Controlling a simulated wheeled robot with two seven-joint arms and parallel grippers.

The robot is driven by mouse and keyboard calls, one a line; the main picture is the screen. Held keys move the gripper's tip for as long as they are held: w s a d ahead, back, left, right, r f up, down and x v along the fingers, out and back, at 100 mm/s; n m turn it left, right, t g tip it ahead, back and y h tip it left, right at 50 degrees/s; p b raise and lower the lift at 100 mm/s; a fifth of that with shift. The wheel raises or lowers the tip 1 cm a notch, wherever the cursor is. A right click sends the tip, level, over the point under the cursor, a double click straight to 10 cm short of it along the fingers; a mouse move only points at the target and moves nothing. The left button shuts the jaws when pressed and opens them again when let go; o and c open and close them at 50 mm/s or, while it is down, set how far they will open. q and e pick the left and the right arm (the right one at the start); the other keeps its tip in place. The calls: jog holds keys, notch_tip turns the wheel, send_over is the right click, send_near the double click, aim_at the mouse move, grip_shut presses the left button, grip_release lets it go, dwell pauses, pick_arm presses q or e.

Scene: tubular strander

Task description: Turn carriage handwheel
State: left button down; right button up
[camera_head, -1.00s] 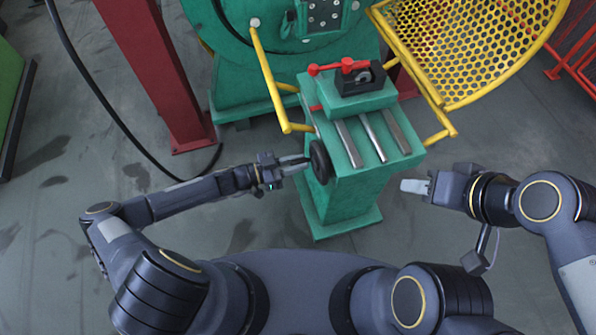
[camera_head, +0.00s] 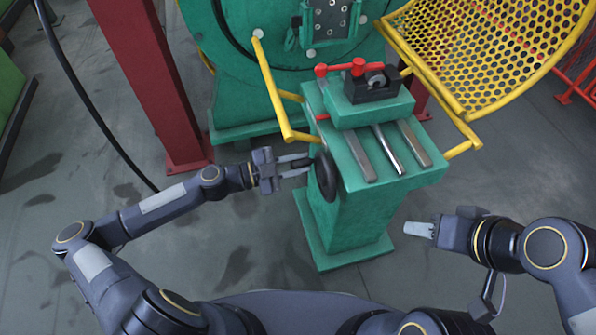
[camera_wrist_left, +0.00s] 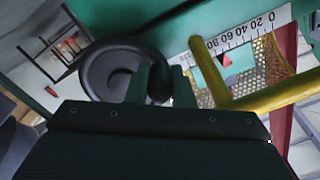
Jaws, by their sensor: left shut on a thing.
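The black carriage handwheel (camera_head: 325,177) is on the left side of the green carriage (camera_head: 362,225). In the left wrist view the handwheel (camera_wrist_left: 112,70) is a dark dished disc with a dark handle (camera_wrist_left: 160,84) near its rim. My left gripper (camera_head: 302,166) is at the wheel's left face, near its upper part. In the left wrist view its two fingers (camera_wrist_left: 160,90) stand on either side of the handle and are shut on it. My right gripper (camera_head: 420,230) is to the right of the carriage, apart from it; its finger gap is not visible.
A yellow bar (camera_head: 272,90) runs close above the left gripper. A red clamp lever (camera_head: 345,68) and black block (camera_head: 372,83) top the carriage. A yellow mesh guard (camera_head: 485,45) is at upper right, a red post (camera_head: 150,80) at left. A scale (camera_wrist_left: 240,35) shows in the wrist view.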

pick_arm(q)
jog(key=shift+r+m, duration=0.15)
jog(key=shift+m, duration=0.15)
jog(key=c, duration=1.3)
grip_release()
jog(key=shift+o, duration=0.2)
jog(key=v, duration=0.7)
jog(key=shift+a, duration=0.35)
jog(key=shift+s, duration=0.1)
